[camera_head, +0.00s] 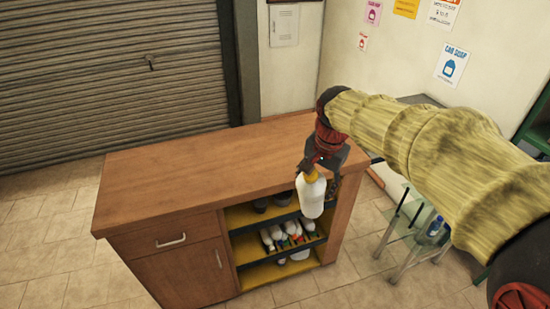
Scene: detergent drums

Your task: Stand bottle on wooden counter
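A white bottle (312,197) with a yellow-orange cap hangs upright from my gripper (315,176) at the right front of the wooden counter (190,161). The gripper is closed around the bottle's top, by the cap. The bottle appears in front of the counter's open shelves, with its base below the level of the counter top. The exact gap between the bottle and the counter edge cannot be told. My arm covers the area to the right of the counter.
The counter top is bare. Its open shelves (262,213) hold several bottles and dark containers. A stand with a blue bottle (435,226) is at the right. A roller shutter (110,75) is behind, and tiled floor is free at the left.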

